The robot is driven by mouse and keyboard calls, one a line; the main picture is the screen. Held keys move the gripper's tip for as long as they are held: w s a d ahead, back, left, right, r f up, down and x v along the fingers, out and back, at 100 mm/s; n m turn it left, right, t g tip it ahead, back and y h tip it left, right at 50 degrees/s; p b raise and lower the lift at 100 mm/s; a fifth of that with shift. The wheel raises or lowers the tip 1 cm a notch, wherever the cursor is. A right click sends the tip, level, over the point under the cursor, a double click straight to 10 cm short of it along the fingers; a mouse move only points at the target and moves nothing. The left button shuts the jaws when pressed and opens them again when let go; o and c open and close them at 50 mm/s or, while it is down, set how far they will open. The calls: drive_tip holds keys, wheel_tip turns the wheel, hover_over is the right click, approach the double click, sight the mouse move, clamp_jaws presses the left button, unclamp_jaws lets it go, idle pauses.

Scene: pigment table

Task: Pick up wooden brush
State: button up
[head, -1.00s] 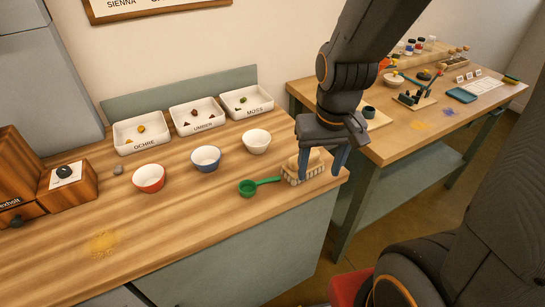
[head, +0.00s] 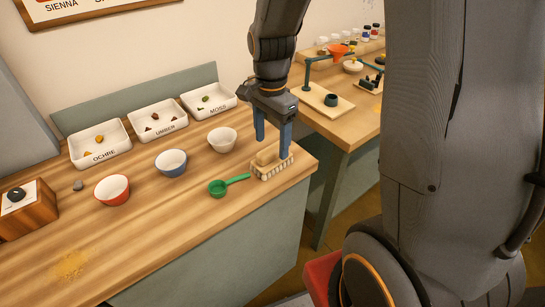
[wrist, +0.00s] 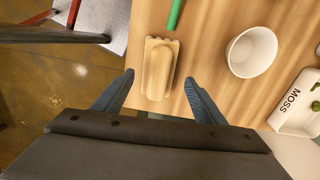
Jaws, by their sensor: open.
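The wooden brush (head: 270,162) lies near the right end of the wooden worktop, its pale handle block up and its bristles along the lower edge. In the wrist view the brush (wrist: 159,68) sits near the table edge, ahead of the fingertips and between their lines. My gripper (head: 271,148) is open and empty, pointing down at the brush, its blue fingers on either side of it in the head view. In the wrist view my gripper (wrist: 160,78) also shows both fingers spread apart. I cannot tell whether either finger touches the brush.
A green scoop (head: 217,187) lies just left of the brush. A white bowl (head: 222,139), a blue bowl (head: 171,163) and a red bowl (head: 112,190) stand further left. Labelled trays, including MOSS (head: 209,101), line the back. A second table (head: 345,128) stands beyond a gap.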

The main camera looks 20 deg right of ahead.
sight(272, 147)
drive_tip(key=shift+s+f+p, duration=0.15)
drive_tip(key=shift+f+p, duration=0.7)
drive_tip(key=shift+f, duration=1.85)
drive_tip(key=shift+c, duration=0.5)
drive_tip(key=c, duration=1)
drive_tip(key=shift+r, duration=0.15)
wheel_tip(272, 147, up, 10)
drive_tip(key=shift+f+b, duration=0.1)
drive_tip(key=shift+b, duration=0.9)
